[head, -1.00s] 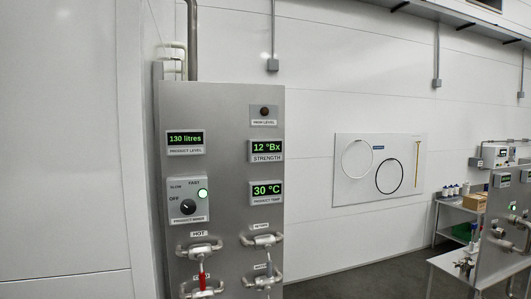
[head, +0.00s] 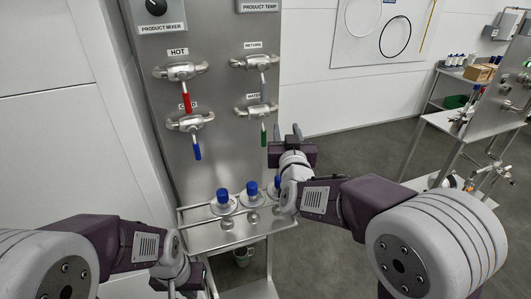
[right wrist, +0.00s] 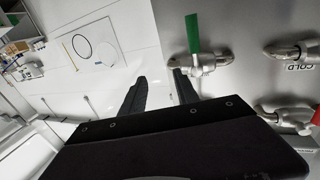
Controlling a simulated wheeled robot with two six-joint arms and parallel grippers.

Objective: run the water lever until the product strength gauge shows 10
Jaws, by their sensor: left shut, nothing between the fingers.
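The water lever (head: 263,134) is green and hangs down from the valve labelled WATER at the lower right of the steel panel. It also shows in the right wrist view (right wrist: 192,34), clear of the fingers. My right gripper (head: 291,140) is just to the right of the lever; in the right wrist view its fingers (right wrist: 160,78) are apart with nothing between them, one close to the valve body. My left gripper (head: 180,288) is low at the bottom left, shut and mostly hidden behind its wrist. The strength gauge is out of view now.
The red hot lever (head: 187,101), blue cold lever (head: 197,150) and grey return lever (head: 263,90) also hang down on the panel. Several blue-capped bottles (head: 224,198) stand on the shelf below.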

